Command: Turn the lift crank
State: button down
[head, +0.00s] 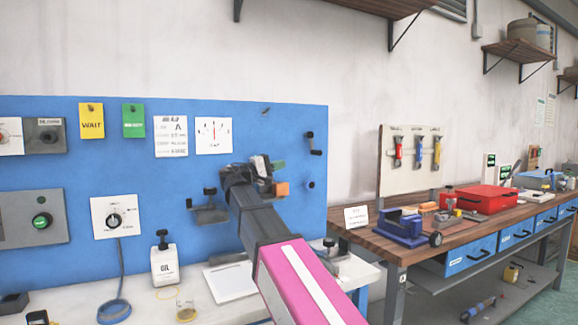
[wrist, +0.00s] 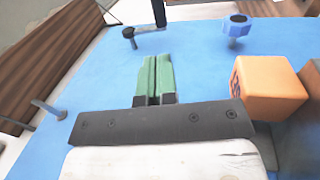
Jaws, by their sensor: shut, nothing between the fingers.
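A small black crank (head: 314,143) with a stub handle is mounted near the right edge of the blue board (head: 265,125); I take it for the lift crank. In the wrist view a black crank (wrist: 143,33) with an upright handle shows beyond my fingertips. My gripper (head: 280,165) is to the left of the crank and a little lower in the head view. In the wrist view its green fingers (wrist: 154,75) are together and hold nothing. A visible gap separates them from the crank. My arm hides part of the board.
An orange block (wrist: 270,88) is close on the right of my gripper in the wrist view. A blue hexagonal knob (wrist: 237,25) stands beyond it. A thin metal peg (wrist: 48,109) sticks out at left. A wooden workbench (head: 400,248) stands right of the board.

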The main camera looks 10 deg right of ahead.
aim_at(315, 153)
jog(key=shift+a+r+g+y, duration=0.5)
jog(key=shift+a+r+y, duration=0.65)
jog(key=shift+r, duration=0.95)
jog(key=x, duration=1.4)
jog(key=shift+s+d+f, duration=0.15)
jog(key=shift+f, duration=0.1)
jog(key=shift+d, duration=0.15)
